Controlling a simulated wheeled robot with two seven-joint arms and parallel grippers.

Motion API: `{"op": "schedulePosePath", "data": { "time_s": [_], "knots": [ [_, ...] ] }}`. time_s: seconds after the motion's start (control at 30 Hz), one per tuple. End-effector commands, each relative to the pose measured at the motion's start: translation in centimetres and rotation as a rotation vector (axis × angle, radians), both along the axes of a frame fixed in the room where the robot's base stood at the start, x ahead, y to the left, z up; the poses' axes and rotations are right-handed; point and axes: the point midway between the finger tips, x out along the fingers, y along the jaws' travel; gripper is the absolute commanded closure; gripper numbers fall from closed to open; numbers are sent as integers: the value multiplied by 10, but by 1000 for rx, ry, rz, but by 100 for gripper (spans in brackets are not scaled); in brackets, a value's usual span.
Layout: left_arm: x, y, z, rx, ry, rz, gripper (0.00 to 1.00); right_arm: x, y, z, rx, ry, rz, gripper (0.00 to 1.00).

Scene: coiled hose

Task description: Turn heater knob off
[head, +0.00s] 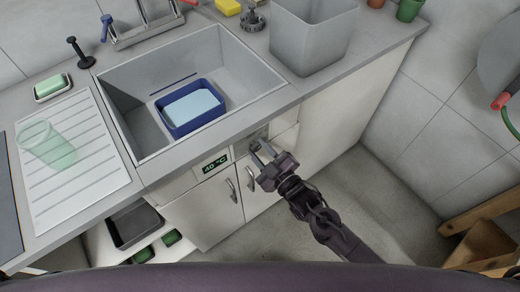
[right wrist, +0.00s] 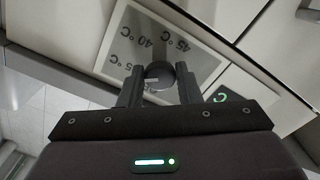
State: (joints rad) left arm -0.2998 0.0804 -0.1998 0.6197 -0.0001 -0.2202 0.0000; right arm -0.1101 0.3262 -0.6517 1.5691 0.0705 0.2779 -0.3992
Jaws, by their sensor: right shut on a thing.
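The heater knob (right wrist: 159,75) is a dark round knob on a pale dial plate (right wrist: 135,38) marked with temperatures, of which 40 °C and 45 °C can be read in the right wrist view. My right gripper (right wrist: 160,88) is shut on the knob, one finger on each side of it. In the head view my right gripper (head: 262,152) reaches the cabinet front below the counter and largely hides the knob. A small display (head: 215,164) beside the dial plate reads 40 °C in green. My left gripper is not in view.
Cabinet doors with metal handles (head: 250,178) lie just below the gripper. Above is the counter with a sink (head: 245,62) holding a blue basin (head: 190,126). A grey bin (head: 300,45) stands on the counter. Floor to the right is clear up to a wooden stool (head: 480,245).

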Motion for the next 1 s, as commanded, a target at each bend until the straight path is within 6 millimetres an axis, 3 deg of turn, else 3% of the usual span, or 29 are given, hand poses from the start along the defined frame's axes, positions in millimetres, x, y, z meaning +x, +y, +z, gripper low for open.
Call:
{"op": "schedulePosePath", "data": {
  "time_s": [1.0],
  "knots": [
    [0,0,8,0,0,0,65,0,-1,1,-705,-510,2,92]
  ]
}}
